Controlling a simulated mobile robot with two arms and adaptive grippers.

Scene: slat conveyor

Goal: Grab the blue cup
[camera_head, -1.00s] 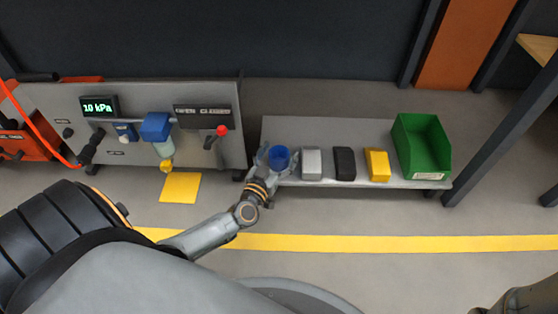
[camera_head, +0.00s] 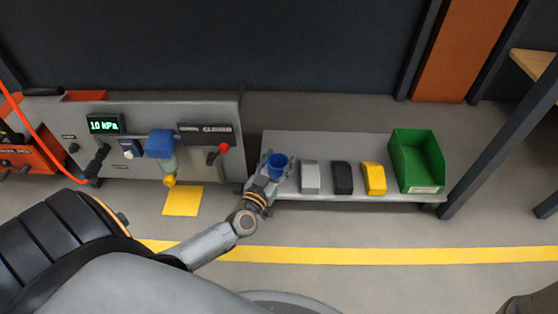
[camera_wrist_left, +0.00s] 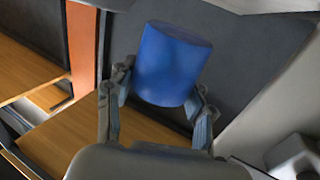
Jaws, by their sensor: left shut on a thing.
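The blue cup (camera_head: 278,167) is at the left end of the grey bench in the head view, with its open top showing. My left gripper (camera_head: 269,166) has its fingers around the cup's sides and is shut on it. In the left wrist view the cup (camera_wrist_left: 172,65) fills the space between the two fingers of my left gripper (camera_wrist_left: 162,88), which touch it low on both sides. I cannot tell for sure whether the cup's base is clear of the bench. My right gripper is not in view.
On the grey bench (camera_head: 325,145) stand a grey block (camera_head: 310,178), a black block (camera_head: 342,179), a yellow block (camera_head: 374,178) and a green bin (camera_head: 418,162). A panel with a red-knobbed lever (camera_head: 223,148) stands close on the left. The bench's back strip is clear.

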